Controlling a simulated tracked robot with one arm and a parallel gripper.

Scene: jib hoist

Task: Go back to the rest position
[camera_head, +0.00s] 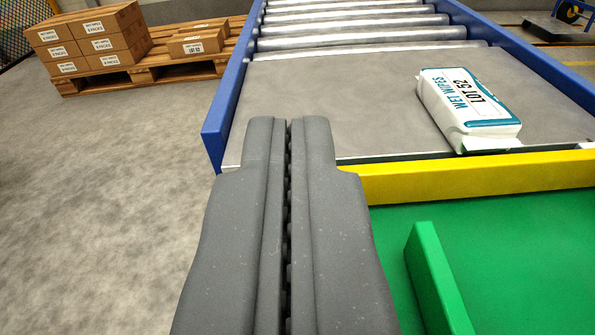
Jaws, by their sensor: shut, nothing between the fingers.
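My gripper (289,125) points forward from the bottom middle of the view. Its two dark grey fingers are pressed together with nothing between them. The fingertips show in front of the near left corner of the grey conveyor plate (330,105), close to the yellow bar (470,176) on its near edge. A white and teal wet wipes pack (468,107) marked LOT 52 lies on the plate to the right, apart from my gripper.
Rollers (350,30) run behind the plate between blue side rails (228,100). A green surface (520,240) with a raised green bar (437,280) is at lower right. A wooden pallet (140,75) with cardboard boxes (90,40) stands at upper left. The floor (100,190) at left is clear.

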